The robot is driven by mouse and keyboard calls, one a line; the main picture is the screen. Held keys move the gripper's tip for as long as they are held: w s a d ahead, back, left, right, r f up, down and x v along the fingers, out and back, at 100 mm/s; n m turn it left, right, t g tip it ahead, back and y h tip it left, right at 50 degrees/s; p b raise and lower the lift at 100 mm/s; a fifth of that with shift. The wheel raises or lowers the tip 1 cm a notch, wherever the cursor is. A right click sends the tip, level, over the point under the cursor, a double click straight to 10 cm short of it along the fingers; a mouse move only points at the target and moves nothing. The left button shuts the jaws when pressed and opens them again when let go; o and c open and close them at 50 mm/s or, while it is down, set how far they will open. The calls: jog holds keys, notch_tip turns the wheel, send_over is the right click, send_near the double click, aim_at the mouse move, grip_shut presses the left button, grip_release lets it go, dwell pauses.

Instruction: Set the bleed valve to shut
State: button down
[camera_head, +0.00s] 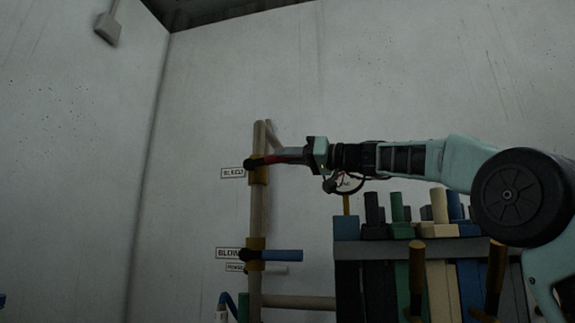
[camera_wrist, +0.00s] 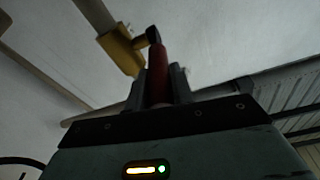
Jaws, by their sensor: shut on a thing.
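The bleed valve has a yellow body (camera_head: 259,176) on a vertical beige pipe, with a plate reading BLEED (camera_head: 232,173) to its left. Its red handle (camera_head: 271,159) points right from a dark pivot, roughly square to the pipe and slightly raised at its outer end. My gripper (camera_head: 297,155) is shut on the outer part of this handle. In the wrist view the red handle (camera_wrist: 158,68) stands between the two grey fingers (camera_wrist: 160,90), with the yellow valve body (camera_wrist: 122,54) beyond. The fingers hide the handle's outer end.
A rack of coloured blocks and bars (camera_head: 400,250) stands below my arm.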

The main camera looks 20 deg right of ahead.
dwell(0.4)
jog(key=c, duration=1.2)
grip_release()
notch_tip(320, 180, up, 10)
jog(key=p, duration=0.6)
